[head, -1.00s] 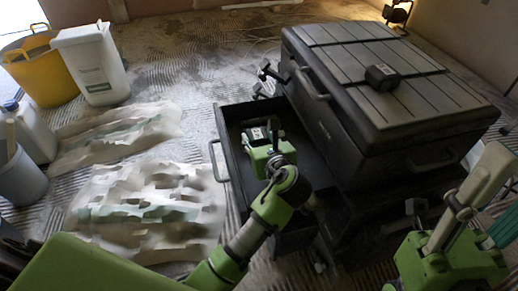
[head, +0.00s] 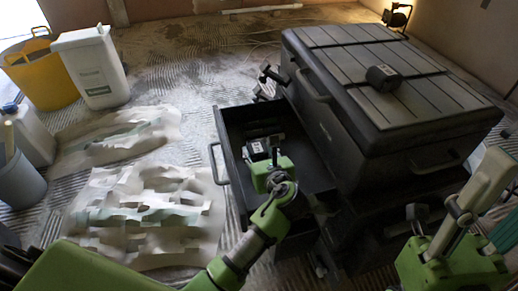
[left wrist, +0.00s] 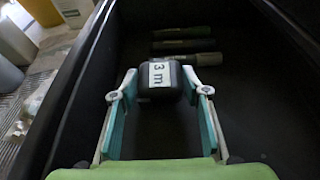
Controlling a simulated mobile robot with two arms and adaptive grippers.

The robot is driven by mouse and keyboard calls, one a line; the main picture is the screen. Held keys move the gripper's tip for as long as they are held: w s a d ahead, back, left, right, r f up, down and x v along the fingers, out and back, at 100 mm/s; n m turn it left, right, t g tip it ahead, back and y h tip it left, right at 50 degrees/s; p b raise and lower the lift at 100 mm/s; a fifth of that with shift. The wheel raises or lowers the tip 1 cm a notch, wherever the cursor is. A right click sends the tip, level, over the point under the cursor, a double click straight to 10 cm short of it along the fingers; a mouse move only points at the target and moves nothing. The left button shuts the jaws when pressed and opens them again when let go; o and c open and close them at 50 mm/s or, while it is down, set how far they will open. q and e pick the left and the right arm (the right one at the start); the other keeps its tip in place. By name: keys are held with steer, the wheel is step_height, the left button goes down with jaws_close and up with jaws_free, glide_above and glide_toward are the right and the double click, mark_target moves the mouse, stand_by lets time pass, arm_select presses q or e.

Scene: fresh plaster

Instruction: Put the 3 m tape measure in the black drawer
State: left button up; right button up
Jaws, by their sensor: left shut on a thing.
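The 3 m tape measure (left wrist: 160,82) is a dark block with a white "3 m" label. My left gripper (left wrist: 160,100) is shut on it, with a teal-padded finger on each side. In the head view the tape measure (head: 257,150) and the left gripper (head: 266,160) are within the outline of the open black drawer (head: 223,150). I cannot tell whether the tape measure touches the drawer floor. My right gripper (head: 478,215) is partly in view at the right edge; its fingertips do not show clearly.
Several marker-like sticks (left wrist: 182,45) lie at the drawer's far end. A similar dark block (head: 382,77) sits on the black chest's lid (head: 350,50). A yellow tub (head: 40,75), a white container (head: 90,70) and crumpled sheets (head: 150,215) stand or lie left.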

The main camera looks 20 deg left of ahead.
arm_select(q)
steer(key=o, duration=1.2)
steer(key=shift+o, duration=0.2)
